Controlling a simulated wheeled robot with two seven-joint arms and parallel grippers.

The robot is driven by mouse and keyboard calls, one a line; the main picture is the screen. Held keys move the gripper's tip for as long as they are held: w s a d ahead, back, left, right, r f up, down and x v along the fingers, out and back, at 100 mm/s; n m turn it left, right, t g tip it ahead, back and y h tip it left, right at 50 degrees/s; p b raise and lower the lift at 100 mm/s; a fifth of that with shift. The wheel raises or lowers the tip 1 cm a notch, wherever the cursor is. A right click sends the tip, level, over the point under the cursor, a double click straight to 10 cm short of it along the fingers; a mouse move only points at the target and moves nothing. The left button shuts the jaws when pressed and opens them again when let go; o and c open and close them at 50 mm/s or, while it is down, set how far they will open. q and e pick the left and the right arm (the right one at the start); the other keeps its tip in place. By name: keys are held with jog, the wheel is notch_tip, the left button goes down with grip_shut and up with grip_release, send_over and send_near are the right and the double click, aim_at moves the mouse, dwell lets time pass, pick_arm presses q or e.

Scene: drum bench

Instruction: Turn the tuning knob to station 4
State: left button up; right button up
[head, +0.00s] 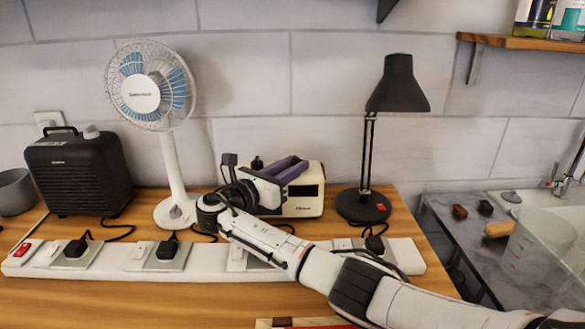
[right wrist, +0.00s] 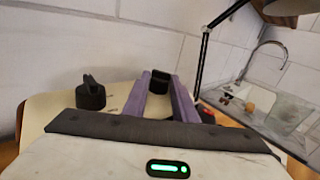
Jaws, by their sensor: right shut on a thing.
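A cream box-shaped radio (head: 303,206) with a dark front display stands at the back of the wooden bench. Two black knobs sit on its top. The left knob (right wrist: 90,95) stands free with its pointer ridge upright, and it also shows in the head view (head: 257,163). The right knob (right wrist: 159,81) is between the purple fingers of my right gripper (right wrist: 160,88), which is shut on it from above. In the head view the right gripper (head: 290,167) hides this knob. Station marks on the radio are too small to read. My left gripper is out of view.
A white power strip (head: 110,262) with plugs runs along the bench, under my right arm. A white fan (head: 172,170) and black heater (head: 80,170) stand left of the radio. A black lamp (head: 398,85) stands close on its right. A sink area lies far right.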

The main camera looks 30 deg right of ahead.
dwell(0.3)
jog(key=o, duration=1)
jog(key=b+v, duration=0.1)
jog(key=v, duration=0.9)
jog(key=shift+a+r, duration=0.1)
jog(key=shift+a, duration=0.05)
